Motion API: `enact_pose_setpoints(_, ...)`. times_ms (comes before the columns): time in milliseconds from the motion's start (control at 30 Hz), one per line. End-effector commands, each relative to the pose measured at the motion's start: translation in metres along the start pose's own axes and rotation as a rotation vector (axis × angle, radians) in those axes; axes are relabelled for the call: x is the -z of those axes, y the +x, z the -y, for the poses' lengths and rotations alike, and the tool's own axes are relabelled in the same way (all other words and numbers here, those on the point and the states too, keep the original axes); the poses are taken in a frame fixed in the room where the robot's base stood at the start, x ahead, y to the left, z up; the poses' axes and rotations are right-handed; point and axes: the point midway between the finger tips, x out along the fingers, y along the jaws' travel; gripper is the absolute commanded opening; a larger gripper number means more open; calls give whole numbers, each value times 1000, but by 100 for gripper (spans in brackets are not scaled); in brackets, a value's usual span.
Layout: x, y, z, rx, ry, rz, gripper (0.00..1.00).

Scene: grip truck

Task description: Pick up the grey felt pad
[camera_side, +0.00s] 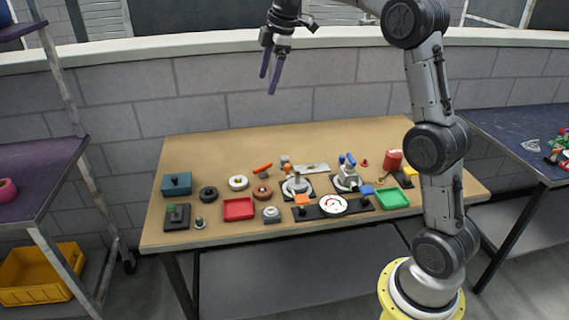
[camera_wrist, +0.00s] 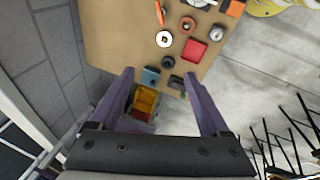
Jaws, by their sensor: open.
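My gripper (camera_side: 268,84) is open and empty, high above the back of the table. Its two purple fingers stand apart in the wrist view (camera_wrist: 158,74). I cannot surely pick out a grey felt pad. A small grey block with a pale round top (camera_side: 271,214) sits near the table's front edge, right of the red tray (camera_side: 238,209). A grey round-topped thing (camera_wrist: 216,32) shows beyond the red tray in the wrist view. My gripper touches nothing on the table.
The brown table (camera_side: 190,150) holds a teal box (camera_side: 176,184), black ring (camera_side: 208,193), white ring (camera_side: 238,183), brown ring (camera_side: 262,192), clamps, a white dial (camera_side: 333,205), green tray (camera_side: 392,198) and red can (camera_side: 392,160). The back left strip is clear. A grey wall (camera_side: 230,80) stands behind.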

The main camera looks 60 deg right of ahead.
Motion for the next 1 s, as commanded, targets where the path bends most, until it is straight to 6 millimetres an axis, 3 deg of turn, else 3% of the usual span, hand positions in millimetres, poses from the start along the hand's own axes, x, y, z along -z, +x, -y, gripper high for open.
enact_pose_setpoints(33, -12, 22, -17, 22, 6, 10, 80)
enact_pose_setpoints(200, -55, 91, -58, 86, 44, 33, 80)
enact_pose_setpoints(400, -109, 169, -73, 164, 134, 59, 80)
enact_pose_setpoints(500, -129, 195, -68, 206, 165, 70, 80)
enact_pose_setpoints(633, -145, 211, -63, 230, 190, 76, 80)
enact_pose_setpoints(767, -146, 226, -59, 230, 192, 76, 80)
enact_pose_setpoints(1000, -148, 269, -48, 231, 192, 77, 80)
